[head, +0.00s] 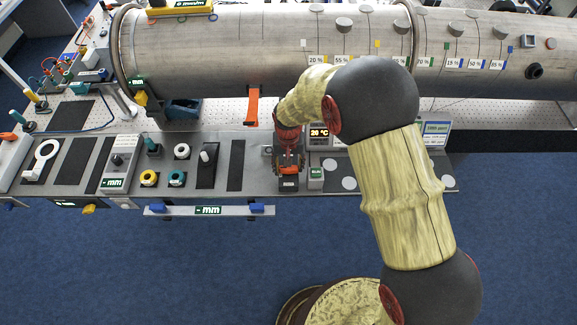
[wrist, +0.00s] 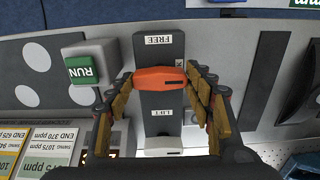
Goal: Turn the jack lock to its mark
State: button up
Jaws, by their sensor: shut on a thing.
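The jack lock is an orange knob (wrist: 158,79) on a dark plate (wrist: 159,48) in the wrist view. The plate reads FREE above the knob and LIFT below it, both upside down; part of another label shows at the knob's upper right. The knob lies nearly crosswise, with a dark line on its right half. My gripper (wrist: 160,77) is shut on the knob, one finger at each end.
A green RUN button box (wrist: 85,70) stands close beside the plate; it also shows in the head view (head: 315,178). A small display (head: 319,133) is behind it. The large pipe (head: 220,50) runs along the back. An orange handle (head: 252,105) hangs left of my gripper.

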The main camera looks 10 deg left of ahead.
dwell(0.4)
jog(key=o, duration=1.2)
jog(key=shift+c, duration=0.2)
notch_tip(320, 180, up, 12)
